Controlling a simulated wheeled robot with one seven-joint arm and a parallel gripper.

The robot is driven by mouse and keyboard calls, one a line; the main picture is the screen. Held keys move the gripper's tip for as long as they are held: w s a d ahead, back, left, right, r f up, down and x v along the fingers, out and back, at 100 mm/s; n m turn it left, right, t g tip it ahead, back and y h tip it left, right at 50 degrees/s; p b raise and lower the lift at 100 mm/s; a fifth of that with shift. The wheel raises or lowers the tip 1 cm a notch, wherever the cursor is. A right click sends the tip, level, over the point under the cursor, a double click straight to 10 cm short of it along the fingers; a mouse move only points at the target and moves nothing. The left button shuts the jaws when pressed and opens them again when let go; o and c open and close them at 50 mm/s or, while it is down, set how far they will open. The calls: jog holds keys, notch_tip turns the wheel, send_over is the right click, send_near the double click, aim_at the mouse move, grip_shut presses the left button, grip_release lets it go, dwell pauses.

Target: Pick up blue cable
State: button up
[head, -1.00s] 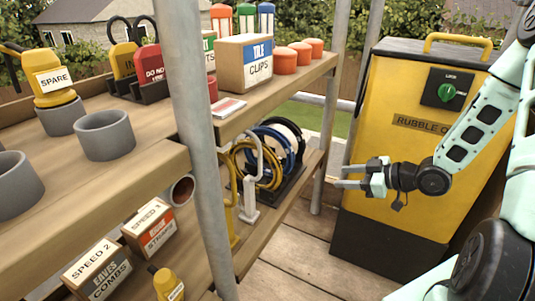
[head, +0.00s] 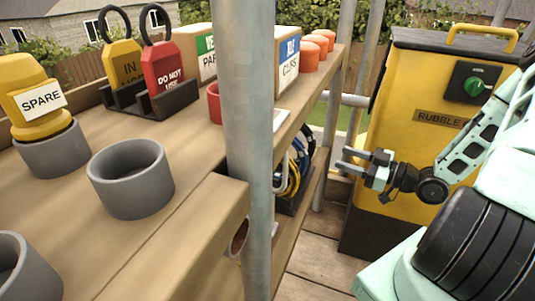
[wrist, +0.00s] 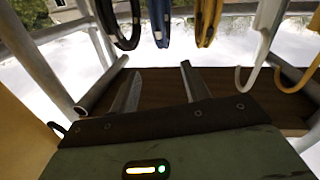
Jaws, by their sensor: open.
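The blue cable (wrist: 160,20) shows in the wrist view as a coil with pale bands, cut off by the top edge. It hangs between a black coil (wrist: 120,22) and a yellow coil (wrist: 208,20). My gripper (wrist: 158,88) is open and empty, its fingers apart from the coils and pointing toward them. In the head view my gripper (head: 343,161) is right of the lower shelf, in front of the yellow cabinet.
A white hook (wrist: 256,50) and a yellow hook (wrist: 292,75) stand right of the coils. A grey pole (head: 247,130) rises before the shelf. The yellow cabinet (head: 405,130) is behind my gripper. Grey cups (head: 132,185) occupy the upper shelf (head: 205,215).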

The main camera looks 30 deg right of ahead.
aim_at(294, 143)
jog(key=b+x, duration=0.4)
jog(key=x, duration=0.8)
jog(key=shift+f, duration=0.1)
jog(key=b+x, duration=0.2)
jog(key=x, duration=0.2)
jog(key=shift+a+f+b, duration=0.15)
jog(key=shift+a+b, duration=0.05)
jog(key=shift+b, duration=0.1)
jog(key=shift+w+a, duration=0.2)
jog(key=shift+w, duration=0.25)
grip_shut()
